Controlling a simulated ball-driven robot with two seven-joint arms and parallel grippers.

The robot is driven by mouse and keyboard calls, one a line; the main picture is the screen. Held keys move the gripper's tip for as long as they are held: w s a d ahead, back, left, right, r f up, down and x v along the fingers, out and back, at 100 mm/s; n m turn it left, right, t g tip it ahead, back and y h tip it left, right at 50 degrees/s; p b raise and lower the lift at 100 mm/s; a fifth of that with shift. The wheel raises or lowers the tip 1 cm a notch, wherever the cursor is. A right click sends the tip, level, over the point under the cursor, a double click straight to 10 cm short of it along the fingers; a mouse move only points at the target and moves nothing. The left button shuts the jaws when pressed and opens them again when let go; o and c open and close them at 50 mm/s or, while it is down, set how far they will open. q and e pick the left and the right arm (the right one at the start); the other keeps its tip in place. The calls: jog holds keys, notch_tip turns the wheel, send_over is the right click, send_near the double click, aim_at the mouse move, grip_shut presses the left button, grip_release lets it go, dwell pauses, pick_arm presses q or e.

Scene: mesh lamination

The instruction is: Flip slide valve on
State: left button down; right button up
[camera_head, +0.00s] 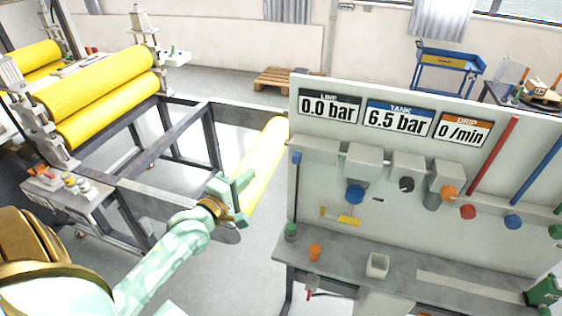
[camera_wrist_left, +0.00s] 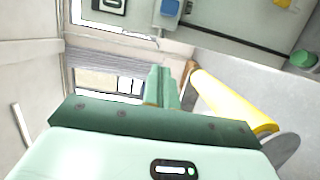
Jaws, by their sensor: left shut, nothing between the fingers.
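The upright white panel (camera_head: 400,150) carries several fittings. A small blue block (camera_head: 296,158) sits on a thin vertical pipe at its left edge; it seems to show in the left wrist view (camera_wrist_left: 170,8) too. A yellow piece (camera_head: 349,220) sits low on the panel. I cannot tell for sure which fitting is the slide valve. My left gripper (camera_head: 246,178) is shut and empty, left of the panel and apart from it. Its closed fingers (camera_wrist_left: 161,82) show in the left wrist view. My right gripper is not in view.
A yellow roller (camera_head: 262,160) lies just behind my left gripper. A grey bench (camera_head: 340,262) runs below the panel, with a small white cup (camera_head: 377,265) on it. The gauge signs (camera_head: 397,117) read 0.0 bar, 6.5 bar and 0 /min. The laminator frame (camera_head: 190,118) stands at left.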

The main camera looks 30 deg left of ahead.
aim_at(297, 158)
pick_arm(q)
jog(key=w+d, duration=0.1)
jog(key=w, duration=0.2)
jog(key=w+d+p, duration=0.1)
jog(key=w, duration=0.2)
jog(key=w+d, duration=0.1)
jog(key=w, duration=0.2)
jog(key=shift+w+d, duration=0.25)
jog(key=shift+w, duration=0.05)
jog(key=shift+d, duration=0.3)
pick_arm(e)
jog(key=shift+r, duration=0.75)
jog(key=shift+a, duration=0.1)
